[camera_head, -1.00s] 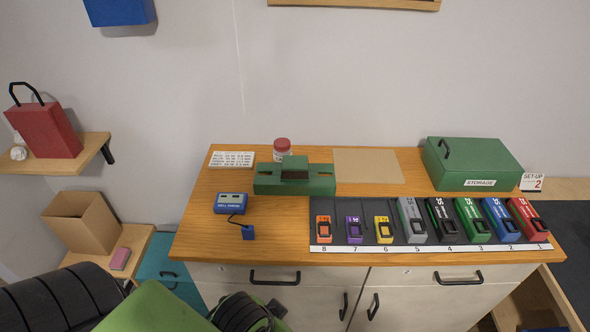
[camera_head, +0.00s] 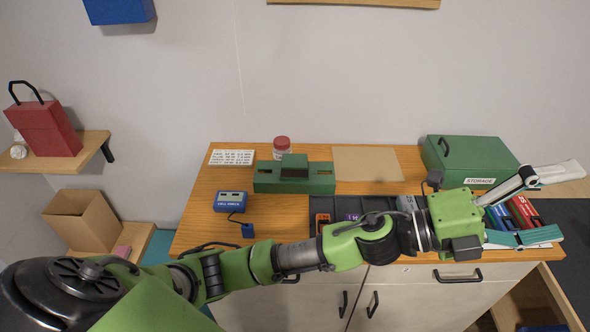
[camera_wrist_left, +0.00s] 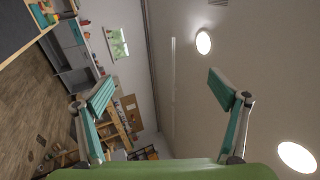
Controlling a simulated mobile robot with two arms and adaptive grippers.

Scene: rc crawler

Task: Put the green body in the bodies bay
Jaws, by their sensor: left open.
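A green blocky thing (camera_head: 318,178) with a dark patch on its raised middle sits at the back of the bench, left of centre. I cannot tell if it is the green body. I cannot make out a bay marked for bodies. My left gripper (camera_head: 548,205) is open and empty above the bench's right end, well right of the green thing. It covers part of the battery row. In the left wrist view its two fingers (camera_wrist_left: 162,88) stand wide apart with nothing between them. My right gripper is not in view.
A green storage box (camera_head: 470,158) stands at the back right, close behind my left gripper. A black tray (camera_head: 378,204) holds batteries, partly hidden by my arm. A blue cell checker (camera_head: 231,201) and a red-lidded jar (camera_head: 282,146) stand further left. A tan mat (camera_head: 367,164) is bare.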

